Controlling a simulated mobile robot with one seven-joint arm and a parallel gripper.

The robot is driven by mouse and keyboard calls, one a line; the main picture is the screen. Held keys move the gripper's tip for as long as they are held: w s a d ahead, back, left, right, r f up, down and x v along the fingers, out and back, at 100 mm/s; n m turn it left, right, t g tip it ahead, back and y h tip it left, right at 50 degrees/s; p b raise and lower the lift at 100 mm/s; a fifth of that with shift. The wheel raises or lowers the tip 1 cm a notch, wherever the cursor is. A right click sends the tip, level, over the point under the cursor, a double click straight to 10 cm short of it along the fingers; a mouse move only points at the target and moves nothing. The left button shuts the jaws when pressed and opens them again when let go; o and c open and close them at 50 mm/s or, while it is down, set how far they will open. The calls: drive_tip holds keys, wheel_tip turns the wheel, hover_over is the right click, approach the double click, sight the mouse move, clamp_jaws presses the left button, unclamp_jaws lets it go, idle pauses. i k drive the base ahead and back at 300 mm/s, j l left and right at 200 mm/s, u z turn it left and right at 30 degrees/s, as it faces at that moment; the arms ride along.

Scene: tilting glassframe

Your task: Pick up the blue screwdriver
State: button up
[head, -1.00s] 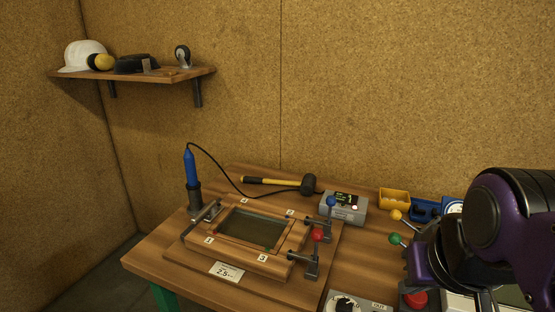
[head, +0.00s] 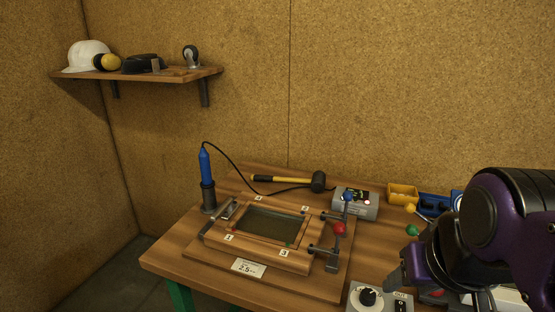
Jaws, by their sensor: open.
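The blue screwdriver (head: 205,166) stands upright in a dark cylindrical holder (head: 208,197) at the left back of the workbench. A black cable runs from its top toward the grey box. Only its blue upper part shows; its lower end is hidden in the holder. My gripper (head: 402,278) is at the right edge of the view, beside the front right of the bench and far from the screwdriver. It is open, and I see nothing in it; my purple and black arm covers part of it.
A wooden frame with a glass pane (head: 268,224) and clamps with blue and red knobs (head: 339,229) lie between. A mallet (head: 290,181), a grey box (head: 356,203) and a yellow bin (head: 402,194) are behind. A dial box (head: 372,297) is in front. A shelf (head: 150,75) hangs above left.

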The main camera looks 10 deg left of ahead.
sight(207, 183)
drive_tip(key=k+j+z, duration=0.1)
drive_tip(key=j, duration=0.3)
drive_tip(key=j+z, duration=0.1)
drive_tip(key=j, duration=0.3)
drive_tip(key=k+j, duration=0.15)
drive_tip(key=j, duration=0.25)
drive_tip(key=k+j+z, duration=0.15)
drive_tip(key=j, duration=0.25)
drive_tip(key=j+z, duration=0.25)
drive_tip(key=j, duration=0.6)
drive_tip(key=i+j+z, duration=0.1)
drive_tip(key=j, duration=0.25)
drive_tip(key=i+j, duration=0.2)
drive_tip(key=j, duration=0.2)
drive_tip(key=l+u, duration=0.15)
drive_tip(key=l, duration=0.85)
drive_tip(key=i+j+z, duration=0.15)
drive_tip(key=j, duration=0.55)
drive_tip(key=j+z, duration=0.15)
drive_tip(key=j, duration=0.5)
